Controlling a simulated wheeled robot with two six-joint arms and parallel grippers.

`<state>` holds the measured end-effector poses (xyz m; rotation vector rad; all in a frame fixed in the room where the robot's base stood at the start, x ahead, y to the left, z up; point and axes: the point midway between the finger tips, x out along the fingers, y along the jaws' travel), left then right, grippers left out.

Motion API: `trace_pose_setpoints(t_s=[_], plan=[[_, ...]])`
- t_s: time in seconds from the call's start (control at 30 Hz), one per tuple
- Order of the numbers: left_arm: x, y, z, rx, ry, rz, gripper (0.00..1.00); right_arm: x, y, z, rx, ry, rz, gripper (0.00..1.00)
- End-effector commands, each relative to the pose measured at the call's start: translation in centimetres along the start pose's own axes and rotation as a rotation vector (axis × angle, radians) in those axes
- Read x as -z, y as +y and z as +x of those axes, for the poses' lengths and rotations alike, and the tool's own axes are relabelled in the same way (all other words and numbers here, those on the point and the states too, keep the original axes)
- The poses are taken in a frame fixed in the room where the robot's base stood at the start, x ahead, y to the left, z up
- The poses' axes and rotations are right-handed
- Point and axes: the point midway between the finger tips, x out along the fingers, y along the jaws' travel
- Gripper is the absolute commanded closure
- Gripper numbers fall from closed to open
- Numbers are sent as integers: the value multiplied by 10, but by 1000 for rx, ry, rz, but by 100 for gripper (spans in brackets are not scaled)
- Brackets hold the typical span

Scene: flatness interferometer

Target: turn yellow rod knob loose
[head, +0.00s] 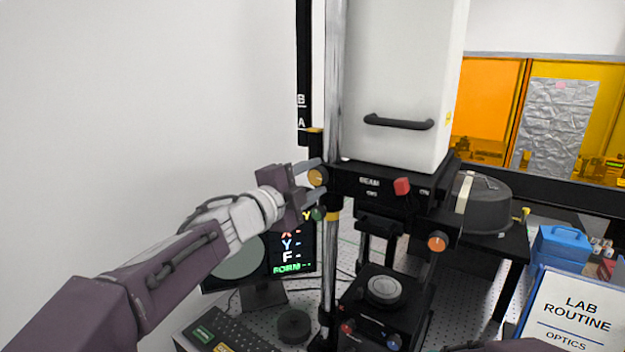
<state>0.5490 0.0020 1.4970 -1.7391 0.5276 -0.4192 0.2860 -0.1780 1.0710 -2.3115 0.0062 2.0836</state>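The yellow rod knob (317,177) is a small round amber knob at the left end of the black BEAM carriage (375,190), beside the tall chrome rod (333,100). My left gripper (318,178) reaches in from the left at the knob's height. One grey finger lies just above the knob and the other just below it. I cannot tell whether the fingers touch the knob or stand slightly clear. The knob's face shows between them. My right gripper is out of view.
A green knob (319,214) and a yellow collar (333,216) sit just below the gripper. A red switch (402,186) and an orange knob (437,241) are farther right. A monitor (290,245) and keyboard (225,330) stand below my arm. The white wall side is clear.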

Motion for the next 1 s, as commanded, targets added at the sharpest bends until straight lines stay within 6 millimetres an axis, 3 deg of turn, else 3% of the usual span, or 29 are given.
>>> trace_pose_setpoints(t_s=[0.37, 0.73, 1.0], plan=[[0, 0, -3, 1, 0, -1, 41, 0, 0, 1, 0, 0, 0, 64], [-1, 0, -76, 3, -3, 1, 41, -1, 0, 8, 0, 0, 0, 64], [0, 0, -91, 0, 0, -2, 41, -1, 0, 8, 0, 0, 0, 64]])
